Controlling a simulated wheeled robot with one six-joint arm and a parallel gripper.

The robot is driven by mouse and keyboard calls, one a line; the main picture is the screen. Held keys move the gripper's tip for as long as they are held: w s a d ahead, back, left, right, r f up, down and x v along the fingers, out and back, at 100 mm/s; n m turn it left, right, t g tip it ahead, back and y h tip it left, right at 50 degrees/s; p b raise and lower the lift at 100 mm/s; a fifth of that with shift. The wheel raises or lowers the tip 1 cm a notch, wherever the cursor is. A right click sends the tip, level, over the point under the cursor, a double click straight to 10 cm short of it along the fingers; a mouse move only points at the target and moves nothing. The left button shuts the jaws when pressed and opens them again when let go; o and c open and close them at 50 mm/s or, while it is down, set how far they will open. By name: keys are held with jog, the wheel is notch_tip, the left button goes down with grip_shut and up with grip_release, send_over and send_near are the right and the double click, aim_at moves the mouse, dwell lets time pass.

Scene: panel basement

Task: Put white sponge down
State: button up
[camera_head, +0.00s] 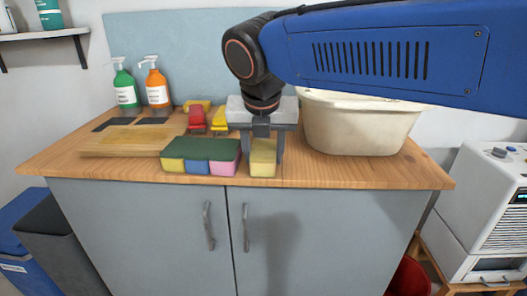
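My gripper (263,149) points straight down over the wooden counter. Its fingers flank a pale yellow sponge (263,160) closely and appear shut on it. No plainly white sponge shows; this pale one is the closest in colour. It stands upright at the right end of a row of sponges, and its lower end looks at or very near the counter top. The sponge's far side is hidden.
A cream basin (355,130) stands close on the right. Red (197,120) and yellow (219,121) items lie behind the sponges. A wooden board (128,141) and green (125,90) and orange (157,88) pump bottles are left. The counter's front edge is near; its right front is clear.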

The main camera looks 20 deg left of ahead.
dwell(0.3)
jog(key=v, duration=1.2)
jog(key=shift+s, duration=0.15)
